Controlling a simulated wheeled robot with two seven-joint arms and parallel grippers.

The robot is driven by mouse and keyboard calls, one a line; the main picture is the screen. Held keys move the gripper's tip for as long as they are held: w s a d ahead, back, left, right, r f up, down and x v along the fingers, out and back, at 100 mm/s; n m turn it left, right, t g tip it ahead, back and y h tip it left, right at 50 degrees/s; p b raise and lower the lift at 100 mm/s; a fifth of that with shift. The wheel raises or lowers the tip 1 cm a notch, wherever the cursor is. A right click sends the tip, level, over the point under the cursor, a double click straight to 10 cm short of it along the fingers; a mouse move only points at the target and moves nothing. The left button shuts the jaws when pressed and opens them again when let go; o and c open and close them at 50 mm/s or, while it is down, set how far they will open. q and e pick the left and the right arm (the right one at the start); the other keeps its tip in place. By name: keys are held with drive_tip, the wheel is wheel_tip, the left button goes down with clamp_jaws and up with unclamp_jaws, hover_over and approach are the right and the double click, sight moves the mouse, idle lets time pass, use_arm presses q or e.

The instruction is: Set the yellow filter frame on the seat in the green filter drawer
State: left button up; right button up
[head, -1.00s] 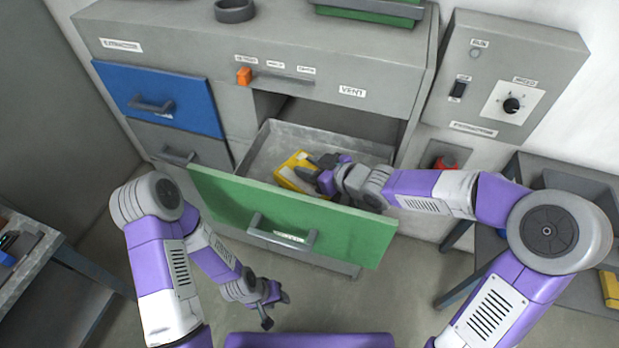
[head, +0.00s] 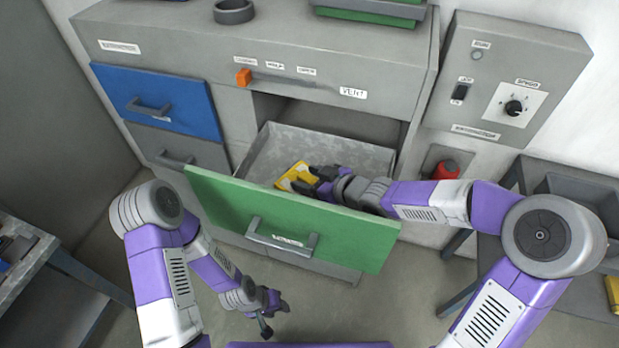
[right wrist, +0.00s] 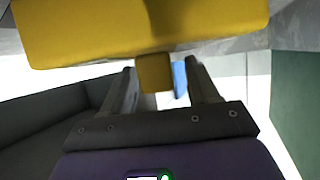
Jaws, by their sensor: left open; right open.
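The green filter drawer (head: 225,205) is pulled out, its grey tray (head: 262,160) showing. The yellow filter frame (head: 296,173) is in the tray, toward its left side in the head view. My right gripper (head: 312,176) is inside the drawer, right beside the frame, and is open. In the right wrist view the frame (right wrist: 140,25) fills the top, with a small yellow tab (right wrist: 154,73) standing between my two open fingers. The seat under the frame is hidden. My left gripper (head: 277,315) hangs low in front of the drawer, open and empty.
A blue drawer (head: 190,110) is shut at the left. The orange vent lever (head: 243,77) sits above the open drawer. A control box (head: 470,120) with a knob hangs at the right, a red knob (head: 446,170) below it. Side tables stand left and right.

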sight(309, 178)
drive_tip(key=shift+r, duration=0.1)
drive_tip(key=shift+d+r+p, duration=0.15)
drive_tip(key=shift+r+p, duration=0.1)
drive_tip(key=shift+p, duration=0.05)
drive_tip(key=p+v, duration=0.3)
drive_tip(key=v, duration=0.3)
drive_tip(key=shift+s+d+r+p, duration=0.1)
drive_tip(key=shift+p, duration=0.25)
drive_tip(key=shift+s+d, duration=0.3)
drive_tip(key=shift+s, duration=0.05)
drive_tip(key=b+x, duration=0.5)
drive_tip(key=x, duration=0.3)
drive_tip(key=shift+s+f, duration=0.1)
drive_tip(key=shift+f, duration=0.15)
wheel_tip(309, 178, up, 3)
drive_tip(key=shift+d+r+p, duration=0.1)
drive_tip(key=shift+d+p, duration=0.05)
drive_tip(key=shift+p, duration=1.1)
drive_tip(key=shift+r+p, duration=0.35)
drive_tip(key=shift+r, duration=0.3)
